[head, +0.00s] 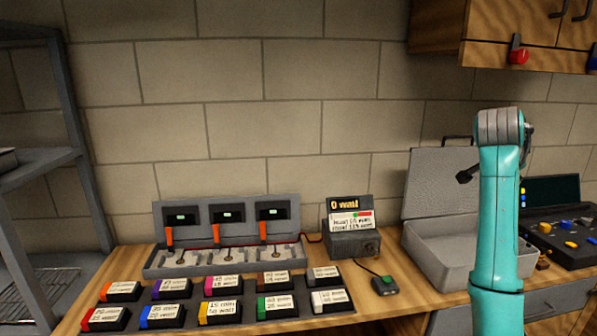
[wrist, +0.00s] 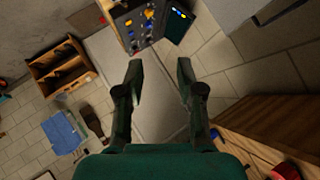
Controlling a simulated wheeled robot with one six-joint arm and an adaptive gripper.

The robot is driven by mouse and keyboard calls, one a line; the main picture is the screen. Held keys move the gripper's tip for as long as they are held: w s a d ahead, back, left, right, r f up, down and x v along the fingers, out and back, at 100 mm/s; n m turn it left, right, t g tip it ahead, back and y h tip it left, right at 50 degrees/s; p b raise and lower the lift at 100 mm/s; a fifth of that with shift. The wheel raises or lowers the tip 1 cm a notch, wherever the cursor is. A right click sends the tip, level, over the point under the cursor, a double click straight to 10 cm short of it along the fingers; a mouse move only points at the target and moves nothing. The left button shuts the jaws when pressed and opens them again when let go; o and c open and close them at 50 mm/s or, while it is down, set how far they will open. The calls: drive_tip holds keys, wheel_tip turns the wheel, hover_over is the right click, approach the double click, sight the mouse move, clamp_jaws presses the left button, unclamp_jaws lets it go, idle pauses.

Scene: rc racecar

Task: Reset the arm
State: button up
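My arm (head: 497,210) stands upright at the right in the head view, in front of the workbench and an open grey case. My gripper (wrist: 160,75) shows in the wrist view with its two dark fingers spread apart and nothing between them. In the head view the gripper is mostly hidden behind the arm; only a small dark part pokes out to the left. The gripper is clear of the bench things.
The bench holds several labelled battery packs (head: 220,312), a charging station (head: 225,262) with three bays, a meter box (head: 352,242), the open case (head: 437,268) and a dark control panel (head: 562,240). A grey shelf (head: 40,160) stands left; a wooden cabinet (head: 490,54) hangs upper right.

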drive_tip(key=a+f+n+t+y, duration=0.1)
drive_tip(key=a+f+n, duration=0.25)
drive_tip(key=f, duration=0.95)
drive_tip(key=a+f+n+t, duration=0.2)
drive_tip(key=a+f, duration=0.3)
drive_tip(key=f, duration=0.9)
drive_tip(key=s+a+f+n+t+y, duration=0.1)
drive_tip(key=s+a+f+n, duration=0.1)
drive_tip(key=s+a+f, duration=0.4)
drive_tip(key=s+a+f+n+y, duration=0.1)
drive_tip(key=s+a+f+n, duration=0.1)
drive_tip(key=s+f, duration=0.35)
drive_tip(key=s+a+f+n+t+y, duration=0.1)
drive_tip(key=s+a+f, duration=0.25)
drive_tip(key=f, duration=0.45)
drive_tip(key=s+a+f+n+t+y, duration=0.1)
drive_tip(key=s+a+f+n+y, duration=0.15)
drive_tip(key=s+a, duration=0.65)
drive_tip(key=s+a+f+n+t+y, duration=0.1)
drive_tip(key=s+a+f+n, duration=0.15)
drive_tip(key=s, duration=1.25)
drive_tip(key=s+a+r+n, duration=0.1)
drive_tip(key=s+r, duration=0.5)
drive_tip(key=s, duration=0.4)
drive_tip(key=s+a+r+n+t+y, duration=0.1)
drive_tip(key=s+r, duration=0.4)
drive_tip(key=s, duration=0.5)
drive_tip(key=shift+s+a+r+n, duration=0.2)
drive_tip(key=shift+a+r+n, duration=0.15)
drive_tip(key=shift+a, duration=0.45)
